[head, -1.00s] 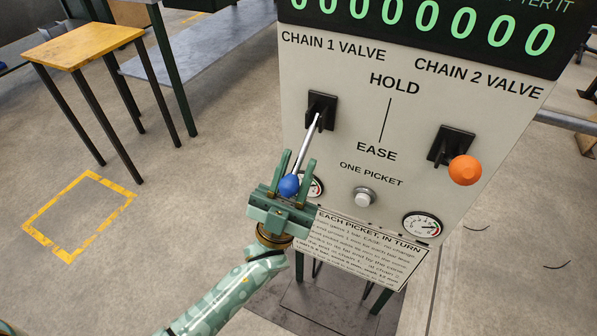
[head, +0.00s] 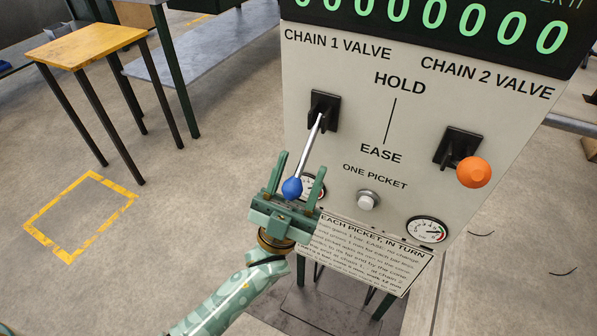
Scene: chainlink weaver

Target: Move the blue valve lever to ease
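The blue valve lever has a blue ball knob (head: 292,188) on a silver rod (head: 311,147) that comes out of a black slotted mount under CHAIN 1 VALVE. The rod slants down and to the left, with the knob at about the height of the EASE mark or lower. My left gripper (head: 298,178) is open, its two green fingers pointing up on either side of the knob. I cannot tell whether a finger touches it. The palm is just below the knob. My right gripper is not in view.
An orange knob (head: 473,172) sticks out at the right, under CHAIN 2 VALVE. A silver button (head: 368,200) and a round gauge (head: 427,229) sit low on the panel (head: 345,70). Another gauge is partly hidden behind my gripper. A yellow-topped table (head: 88,45) stands at the left.

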